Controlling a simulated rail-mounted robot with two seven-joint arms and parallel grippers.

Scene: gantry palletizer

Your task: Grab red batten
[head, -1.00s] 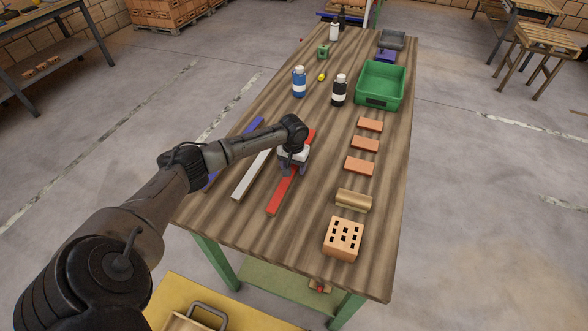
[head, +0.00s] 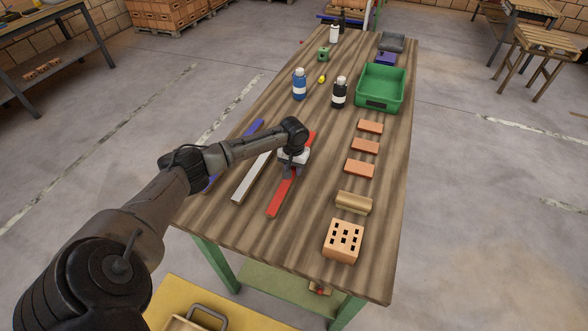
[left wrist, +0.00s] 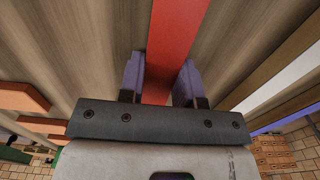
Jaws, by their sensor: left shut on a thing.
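The red batten (head: 282,197) lies lengthwise on the wooden table, to the right of a white batten and a blue batten. My left gripper (head: 291,174) is down over its middle, shut on it, with the batten running out on both sides. In the left wrist view the red batten (left wrist: 176,40) passes between the two fingers (left wrist: 160,82). The batten still appears to lie at table level; I cannot tell whether there is a gap below it. My right gripper is not in view.
The white batten (head: 248,180) and blue batten (head: 253,127) lie close on the left. Several orange tiles (head: 365,146), a brass-coloured block (head: 353,203) and a holed brick (head: 343,241) stand on the right. Bottles (head: 339,93) and a green crate (head: 401,97) are farther back.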

